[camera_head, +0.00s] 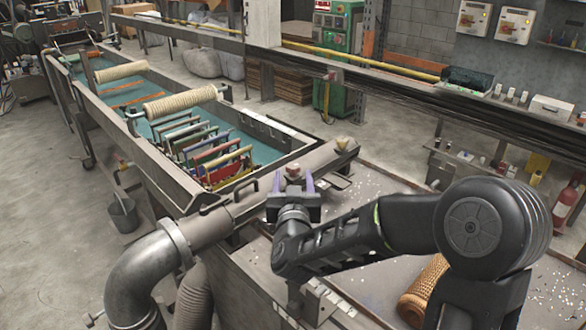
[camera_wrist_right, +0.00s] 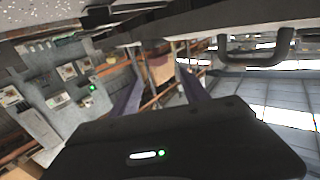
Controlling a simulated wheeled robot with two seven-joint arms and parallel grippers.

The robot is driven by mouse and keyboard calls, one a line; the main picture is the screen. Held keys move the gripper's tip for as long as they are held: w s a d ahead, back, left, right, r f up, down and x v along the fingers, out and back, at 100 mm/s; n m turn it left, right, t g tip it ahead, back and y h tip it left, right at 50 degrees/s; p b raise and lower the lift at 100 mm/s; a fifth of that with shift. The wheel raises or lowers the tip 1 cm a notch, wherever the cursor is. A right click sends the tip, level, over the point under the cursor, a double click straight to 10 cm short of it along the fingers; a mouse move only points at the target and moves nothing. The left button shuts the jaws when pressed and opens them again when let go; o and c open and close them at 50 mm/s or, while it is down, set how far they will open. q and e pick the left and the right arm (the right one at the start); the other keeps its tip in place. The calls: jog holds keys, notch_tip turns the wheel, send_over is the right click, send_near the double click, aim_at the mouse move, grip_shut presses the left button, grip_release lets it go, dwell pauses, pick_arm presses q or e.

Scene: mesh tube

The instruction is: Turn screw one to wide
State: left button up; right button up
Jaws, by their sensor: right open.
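Two small screw knobs stand on the long grey metal beam (camera_head: 240,203) in the head view. The nearer, reddish-brown knob (camera_head: 292,171) is at the middle, and a tan knob (camera_head: 343,142) is further up to the right. I cannot tell which is screw one. My right gripper (camera_head: 293,183) is open, its purple fingers apart on either side of the nearer knob in the picture. In the right wrist view, a brownish block-like knob (camera_wrist_right: 160,69) shows between the fingers of the right gripper (camera_wrist_right: 158,84). Contact cannot be told. My left gripper is not in view.
A long trough (camera_head: 175,170) with coloured frames and rollers lies at the left. A black handle (camera_head: 246,189) sits on the beam near the gripper. A large pipe (camera_head: 140,275) bends down at front left. A woven mesh tube (camera_head: 421,288) lies on the table under my right arm.

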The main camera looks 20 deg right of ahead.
aim_at(293, 172)
notch_tip(293, 172, down, 3)
jog(key=shift+r, duration=0.2)
jog(key=x, duration=0.2)
jog(key=p+x, duration=0.1)
jog(key=x, duration=0.1)
jog(key=p+x, duration=0.1)
jog(key=x, duration=0.1)
jog(key=shift+w+d+r, duration=0.1)
jog(key=shift+w+r, duration=0.1)
jog(key=shift+r, duration=0.15)
jog(key=shift+w+d, duration=0.25)
jog(key=shift+w, duration=0.25)
jog(key=shift+c, duration=0.4)
grip_shut()
